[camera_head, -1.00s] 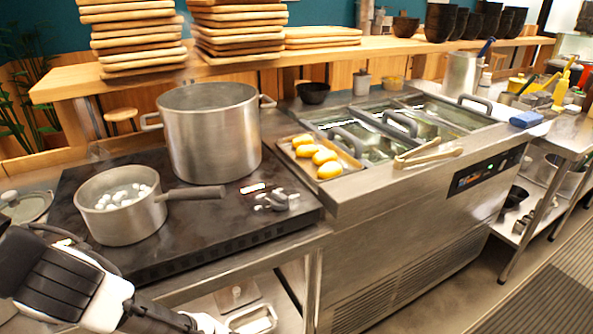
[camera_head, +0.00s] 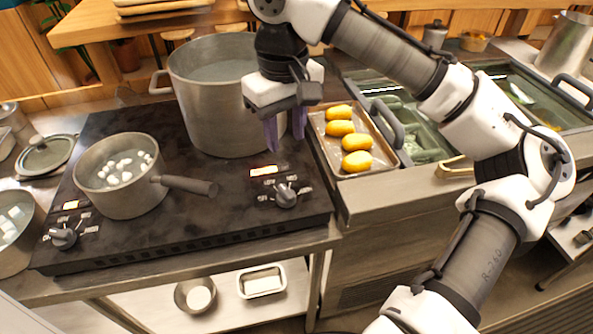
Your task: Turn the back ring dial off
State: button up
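The black cooktop (camera_head: 228,215) has two grey dials on its top. One dial (camera_head: 286,196) is at the right, near a lit red display (camera_head: 263,171). I cannot read which dial belongs to the back ring. My gripper (camera_head: 285,129) is open and empty, its two purple fingers pointing down. In the picture it is above the right dial and in front of the large steel pot's right side, apart from the dial.
The large pot (camera_head: 213,115) stands on the cooktop's back part. A saucepan (camera_head: 122,190) with white pieces stands front left, its handle (camera_head: 190,185) pointing towards the right dial. A tray (camera_head: 338,174) of yellow items lies just right of the cooktop.

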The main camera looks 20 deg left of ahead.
aim_at(286, 190)
notch_tip(286, 190, down, 13)
jog(key=shift+s+a+f+p, duration=0.1)
jog(key=shift+f+p, duration=0.1)
jog(key=shift+p, duration=0.4)
jog(key=shift+c, duration=0.5)
grip_shut()
